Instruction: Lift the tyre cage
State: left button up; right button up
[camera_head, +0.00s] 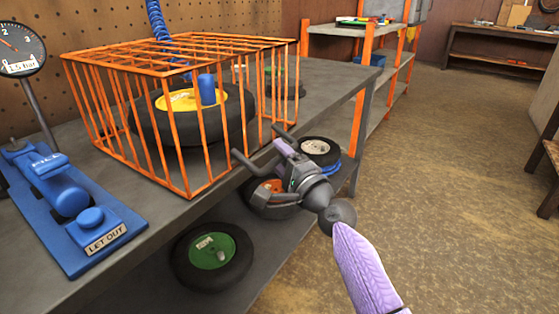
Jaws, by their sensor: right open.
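The orange wire tyre cage (166,74) stands on the grey workbench at the left. Inside it lies a black tyre with a yellow hub (178,101), and a blue cylinder (207,89) stands on the hub. The cage's bars partly cover both. My right gripper (257,142) is at the cage's front right lower corner, near the bench edge. Its two dark fingers are spread apart and nothing shows between them. I cannot tell whether a finger touches the bars. My left gripper is out of view.
A blue pump unit (68,200) marked FILL and LET OUT and a pressure gauge (20,50) are left of the cage. A blue coiled hose (158,20) hangs behind. Wheels, one with a green hub (212,250), lie on the lower shelf. Floor at right is clear.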

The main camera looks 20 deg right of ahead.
grip_shut()
dwell(0.9)
dwell(0.4)
